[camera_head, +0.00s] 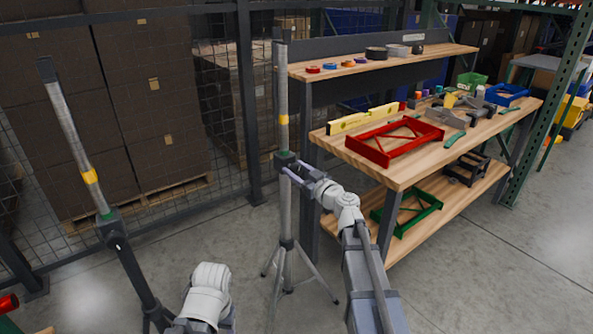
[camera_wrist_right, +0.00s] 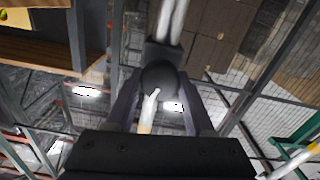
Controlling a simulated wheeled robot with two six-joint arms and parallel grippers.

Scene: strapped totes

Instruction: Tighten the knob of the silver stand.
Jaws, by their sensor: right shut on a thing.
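The silver stand (camera_head: 283,210) stands upright on splayed tripod legs in the middle of the head view, with a yellow band and a dark collar on its pole. My right gripper (camera_head: 296,173) reaches the collar from the right. In the right wrist view, the stand's round dark knob (camera_wrist_right: 160,77) sits between the two fingers, which are shut on it. The knob is mostly hidden by the gripper in the head view. Part of my left arm shows at the bottom of the head view, but its gripper does not.
A second stand with a black lower part (camera_head: 128,258) leans in view at left. A wooden workbench (camera_head: 400,178) at right holds a red frame (camera_head: 372,154) and yellow levels (camera_head: 347,123). A mesh fence (camera_head: 222,130) stands behind. Grey floor (camera_head: 470,260) is clear at lower right.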

